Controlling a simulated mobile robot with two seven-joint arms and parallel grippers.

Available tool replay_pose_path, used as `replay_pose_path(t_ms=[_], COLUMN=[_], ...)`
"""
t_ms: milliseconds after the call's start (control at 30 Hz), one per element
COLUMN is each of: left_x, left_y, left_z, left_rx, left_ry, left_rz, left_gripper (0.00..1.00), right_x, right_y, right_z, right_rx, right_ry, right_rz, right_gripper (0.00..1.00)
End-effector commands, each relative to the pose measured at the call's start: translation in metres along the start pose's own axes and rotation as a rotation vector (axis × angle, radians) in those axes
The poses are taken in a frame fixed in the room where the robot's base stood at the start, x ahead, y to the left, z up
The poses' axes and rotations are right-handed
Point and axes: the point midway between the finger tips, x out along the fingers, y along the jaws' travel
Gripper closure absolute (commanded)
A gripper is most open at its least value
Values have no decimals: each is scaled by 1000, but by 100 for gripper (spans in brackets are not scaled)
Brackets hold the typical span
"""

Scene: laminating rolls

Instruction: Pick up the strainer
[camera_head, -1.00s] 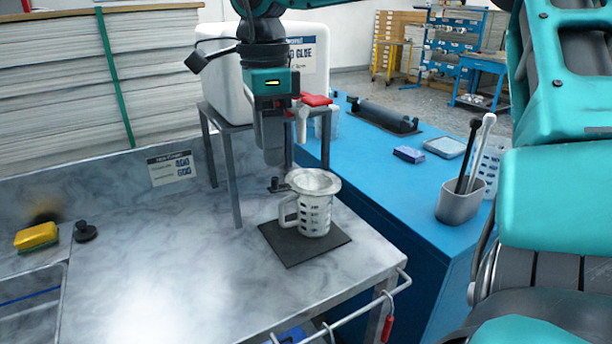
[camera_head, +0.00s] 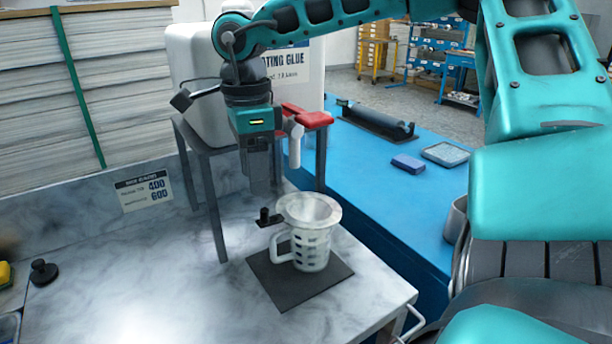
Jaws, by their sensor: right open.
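The strainer (camera_head: 309,208) is a pale, shallow round bowl with a wide rim, resting on top of a white measuring jug (camera_head: 312,250). A small black knob on a flat tab (camera_head: 268,218) shows at the strainer's left edge. The jug stands upright on a dark square mat (camera_head: 318,288), its handle to the left. My right gripper (camera_head: 263,187) points down just above the black knob, apart from it. It is open and empty, though its fingers overlap in this view. My left gripper is not in view.
A white glue container (camera_head: 200,70) with a red-handled tap (camera_head: 305,117) stands on a grey metal stand (camera_head: 213,200) close behind my gripper. A blue bench (camera_head: 400,205) carries a black roller (camera_head: 375,120).

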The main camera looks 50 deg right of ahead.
Motion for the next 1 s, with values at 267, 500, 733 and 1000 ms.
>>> replay_pose_path(t_ms=[267, 500, 733, 1000], left_x=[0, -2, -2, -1], left_y=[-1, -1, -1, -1], left_z=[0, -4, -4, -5], left_rx=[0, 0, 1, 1], left_ry=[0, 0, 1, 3], left_rz=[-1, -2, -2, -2], left_gripper=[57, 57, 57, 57], right_x=[26, 60, 75, 74], right_y=[1, 5, 4, 4], right_z=[-1, -9, -8, -8], right_rx=[0, 0, 0, 0], right_ry=[0, 1, -2, -2], right_rz=[1, 4, 0, 0], right_gripper=[46, 46, 46, 57])
